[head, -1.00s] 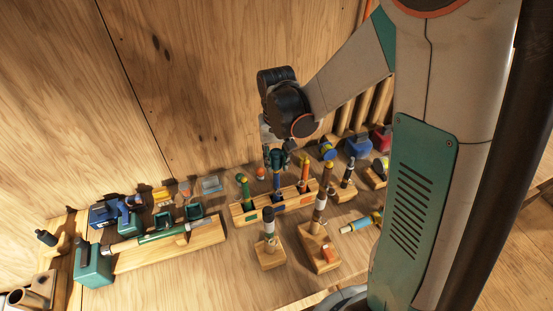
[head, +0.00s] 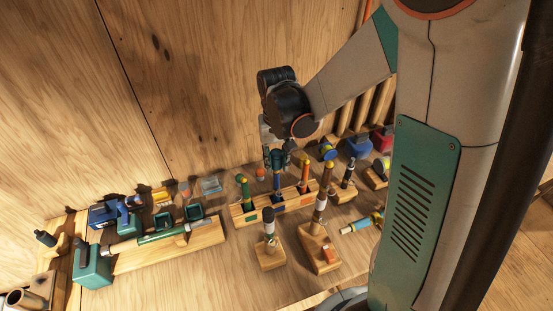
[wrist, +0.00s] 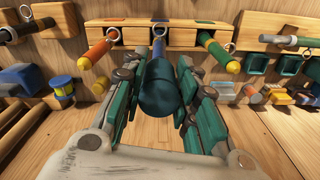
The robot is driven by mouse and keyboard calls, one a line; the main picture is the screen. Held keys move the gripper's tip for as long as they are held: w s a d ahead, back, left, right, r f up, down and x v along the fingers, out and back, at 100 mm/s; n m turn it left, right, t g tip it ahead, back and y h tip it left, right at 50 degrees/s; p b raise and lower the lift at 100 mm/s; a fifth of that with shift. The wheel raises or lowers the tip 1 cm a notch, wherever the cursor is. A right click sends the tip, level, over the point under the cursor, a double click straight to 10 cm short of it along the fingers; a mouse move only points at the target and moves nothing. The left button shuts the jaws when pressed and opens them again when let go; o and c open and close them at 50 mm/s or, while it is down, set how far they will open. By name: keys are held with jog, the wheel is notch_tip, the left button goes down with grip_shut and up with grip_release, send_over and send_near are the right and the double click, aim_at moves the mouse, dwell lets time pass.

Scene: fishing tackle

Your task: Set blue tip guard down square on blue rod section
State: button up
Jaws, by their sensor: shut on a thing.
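My gripper (head: 278,160) is over the blue rod section (head: 277,184), which stands in the middle slot of the wooden rack. In the wrist view my gripper (wrist: 160,105) has its fingers on both sides of the dark blue tip guard (wrist: 161,88) and is shut on it. The blue rod section (wrist: 158,47) lines up with the far end of the guard in that view. The two look in line and touching or nearly so; I cannot tell whether the guard is fully seated. In the head view the guard is mostly hidden by the fingers.
In the rack (head: 296,203), a green rod (head: 244,188) stands left and an orange rod (head: 304,174) right of the blue one. Dark rods on wooden blocks (head: 270,258) stand in front. A long green rod (head: 160,236) lies on a stand at left.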

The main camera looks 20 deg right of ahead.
aim_at(277, 172)
jog(key=shift+f+b, duration=2.35)
jog(key=shift+f, duration=0.4)
jog(key=o, duration=0.8)
jog(key=shift+o, duration=0.3)
notch_tip(277, 172, up, 12)
